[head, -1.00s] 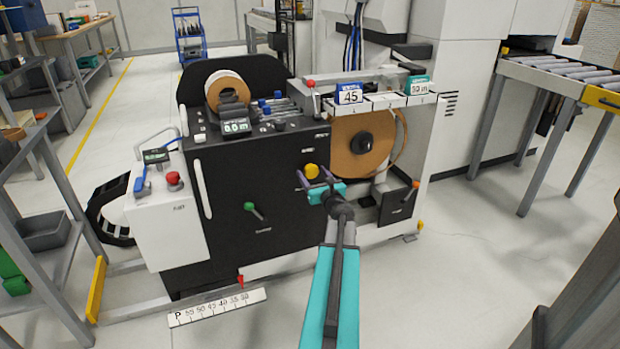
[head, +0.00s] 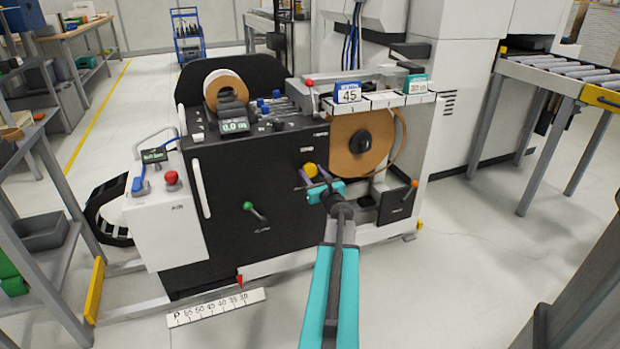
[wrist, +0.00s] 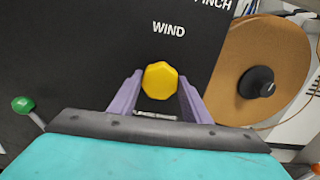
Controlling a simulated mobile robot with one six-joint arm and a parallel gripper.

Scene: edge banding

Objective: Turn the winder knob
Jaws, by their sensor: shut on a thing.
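The winder knob (head: 309,170) is a yellow, faceted knob on the machine's black front panel. In the wrist view the knob (wrist: 160,80) sits just below the word WIND. My gripper (head: 314,174) has purple fingers and a teal body. In the wrist view my gripper (wrist: 160,86) has one finger on each side of the knob and is shut on it. The knob's front face is in plain sight; its shaft is hidden.
A green-handled lever (head: 255,211) is left of the knob, and an orange-tipped lever (head: 411,190) is to the right. A brown banding reel (head: 358,160) stands right of the panel, near my gripper. The floor in front is mostly clear.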

